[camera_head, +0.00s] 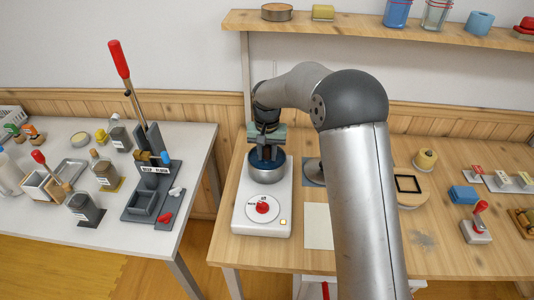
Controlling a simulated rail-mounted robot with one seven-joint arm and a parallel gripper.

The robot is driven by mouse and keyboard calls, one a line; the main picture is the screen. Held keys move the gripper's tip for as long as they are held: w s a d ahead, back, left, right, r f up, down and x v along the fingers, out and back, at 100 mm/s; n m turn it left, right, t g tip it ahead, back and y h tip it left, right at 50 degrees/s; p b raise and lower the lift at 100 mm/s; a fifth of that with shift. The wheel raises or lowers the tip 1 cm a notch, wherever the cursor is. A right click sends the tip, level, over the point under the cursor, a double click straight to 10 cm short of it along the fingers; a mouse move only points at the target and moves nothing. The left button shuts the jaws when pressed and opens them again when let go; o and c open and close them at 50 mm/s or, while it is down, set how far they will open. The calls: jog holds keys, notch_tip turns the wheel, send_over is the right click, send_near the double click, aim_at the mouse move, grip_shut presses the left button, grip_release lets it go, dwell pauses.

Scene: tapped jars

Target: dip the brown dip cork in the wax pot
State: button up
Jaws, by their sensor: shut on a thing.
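The wax pot (267,174) is a small grey metal pot with blue inside, standing on a white heater. My gripper (267,153) points straight down into the pot's mouth, with its fingertips at about rim height. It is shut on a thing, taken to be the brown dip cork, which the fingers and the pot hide. I cannot tell whether the cork touches the wax.
The white heater (241,211) has a round dial with a red knob in front of the pot. My arm covers the middle of the wooden table (450,255). A pale sheet (317,226) lies right of the heater. A gap separates the white table (130,259) at left.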

aim_at(267, 147)
jog(key=shift+r+p, duration=1.2)
jog(key=shift+r, duration=0.9)
dwell(0.8)
jog(key=shift+r+p, duration=1.85)
jog(key=shift+r, duration=1.1)
